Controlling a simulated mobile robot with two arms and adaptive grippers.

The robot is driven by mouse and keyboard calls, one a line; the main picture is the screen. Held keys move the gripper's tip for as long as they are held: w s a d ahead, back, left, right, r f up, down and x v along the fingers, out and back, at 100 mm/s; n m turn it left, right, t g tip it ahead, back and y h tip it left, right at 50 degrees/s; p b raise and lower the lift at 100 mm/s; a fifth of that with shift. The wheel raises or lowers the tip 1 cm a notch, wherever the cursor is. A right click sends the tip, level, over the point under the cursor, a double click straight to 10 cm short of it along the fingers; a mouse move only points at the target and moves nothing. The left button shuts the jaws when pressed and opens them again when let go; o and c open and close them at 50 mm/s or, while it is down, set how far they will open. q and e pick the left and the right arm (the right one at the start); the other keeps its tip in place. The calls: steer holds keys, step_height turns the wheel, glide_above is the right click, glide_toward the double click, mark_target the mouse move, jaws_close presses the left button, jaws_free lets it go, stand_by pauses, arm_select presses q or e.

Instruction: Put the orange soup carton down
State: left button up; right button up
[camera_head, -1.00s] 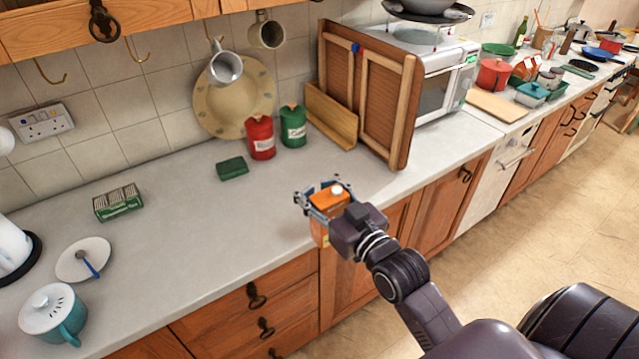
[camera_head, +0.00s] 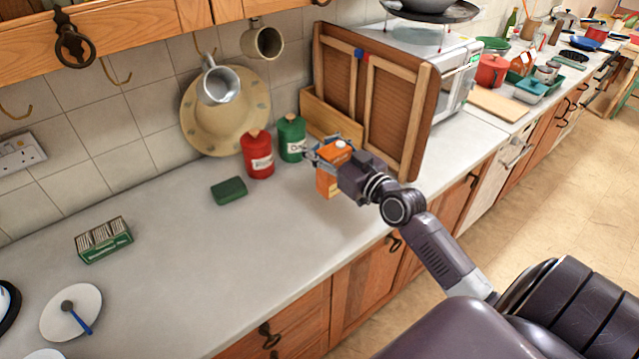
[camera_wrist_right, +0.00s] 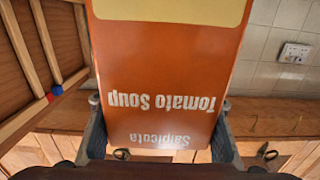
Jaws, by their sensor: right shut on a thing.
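The orange soup carton (camera_head: 327,181) is upright in my right gripper (camera_head: 328,150), over the worktop (camera_head: 220,240) in front of the green canister. I cannot tell whether its base touches the worktop. In the right wrist view the carton (camera_wrist_right: 165,75) fills the middle, its "Tomato Soup" lettering upside down, with a finger of my right gripper (camera_wrist_right: 160,135) on each side of it. My left gripper is not in view.
A red canister (camera_head: 258,155) and a green canister (camera_head: 292,138) stand behind, left of the carton. A wooden framed panel (camera_head: 390,110) leans close on the right. A green sponge (camera_head: 229,190) lies to the left.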

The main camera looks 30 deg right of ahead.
step_height(320, 180, down, 12)
steer(key=w+b, duration=0.1)
steer(key=b, duration=0.2)
steer(key=shift+f, duration=0.25)
steer(key=shift+s, duration=0.1)
steer(key=o, duration=1.6)
steer(key=shift+f, duration=0.15)
steer(key=shift+o, duration=0.4)
steer(key=shift+r, duration=0.2)
